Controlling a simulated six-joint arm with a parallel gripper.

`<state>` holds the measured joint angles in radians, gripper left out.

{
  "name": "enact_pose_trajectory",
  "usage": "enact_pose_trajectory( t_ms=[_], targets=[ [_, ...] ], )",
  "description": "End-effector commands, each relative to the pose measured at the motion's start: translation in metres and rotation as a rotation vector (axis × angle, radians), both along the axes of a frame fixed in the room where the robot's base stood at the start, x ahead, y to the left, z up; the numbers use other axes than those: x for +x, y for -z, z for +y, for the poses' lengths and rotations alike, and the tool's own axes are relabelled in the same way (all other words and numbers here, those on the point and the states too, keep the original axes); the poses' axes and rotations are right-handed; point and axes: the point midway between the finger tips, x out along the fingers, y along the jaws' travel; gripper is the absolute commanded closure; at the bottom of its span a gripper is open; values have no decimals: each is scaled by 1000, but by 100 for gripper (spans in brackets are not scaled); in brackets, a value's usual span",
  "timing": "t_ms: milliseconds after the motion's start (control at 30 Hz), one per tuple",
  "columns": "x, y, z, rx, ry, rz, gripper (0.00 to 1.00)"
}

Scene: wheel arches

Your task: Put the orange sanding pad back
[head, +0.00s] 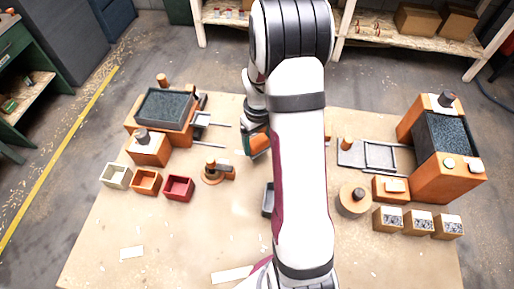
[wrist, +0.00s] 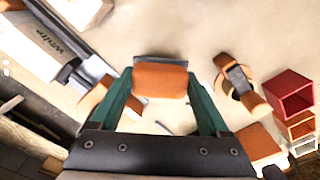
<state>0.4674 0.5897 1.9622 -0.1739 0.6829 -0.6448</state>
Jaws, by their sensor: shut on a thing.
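The orange sanding pad (wrist: 160,80), an orange block with a grey strip along one edge, is between the two green fingers of my gripper (wrist: 160,93) in the wrist view. The fingers are shut on its sides. In the head view the orange pad (head: 260,143) shows just left of my arm, with my gripper (head: 254,135) around it over the back middle of the table. My arm hides much of the table's middle there. I cannot tell in the head view how high the pad is.
A round wooden piece with an upright peg (head: 212,172) stands left of the pad. White, orange and red (head: 179,188) open boxes are further left. A dark grey tray (head: 268,199) is partly hidden by my arm. Orange stands with dark beds (head: 165,108) flank the table. Its front left is mostly clear.

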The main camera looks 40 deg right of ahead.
Motion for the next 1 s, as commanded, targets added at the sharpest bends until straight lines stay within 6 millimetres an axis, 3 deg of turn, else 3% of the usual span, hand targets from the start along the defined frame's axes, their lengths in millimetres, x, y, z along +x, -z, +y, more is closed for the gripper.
enact_pose_trajectory(
  t_ms=[200,567,600,700,1000],
  targets=[
    [2,38,2,2,0,3,73],
    [2,44,2,0,0,1,73],
    [2,44,2,0,0,1,15],
    [2,44,2,0,0,1,0],
    [3,36,1,-1,0,-1,0]
  ],
)
